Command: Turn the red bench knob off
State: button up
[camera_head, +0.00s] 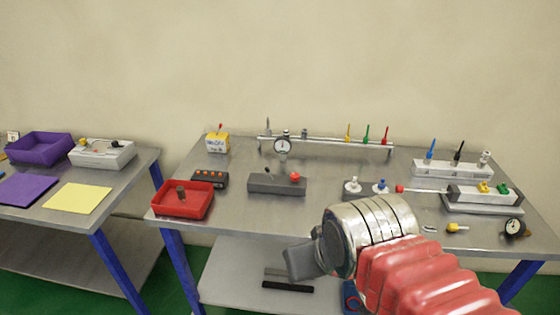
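Several red parts could be the red bench knob, and I cannot tell which one it is. Another is a red upright handle (386,134) at the right of the back rail (330,142), beside a green and a yellow one. A third is a red ball (399,188) at the left of the white valve block on the right. My gripper (297,262) points left, in front of the bench edge in the picture. It looks apart from all these; its fingertips are unclear.
A red tray (183,210) stands at the bench's front left, with a yellow box (217,143) behind. A white block (452,170) with blue, black and white handles and a gauge (514,228) are on the right. A second table with a purple tray (40,158) stands left.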

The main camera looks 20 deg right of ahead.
aim_at(295, 177)
jog(key=u, duration=0.3)
jog(key=i, duration=1.15)
jog(key=u, duration=0.1)
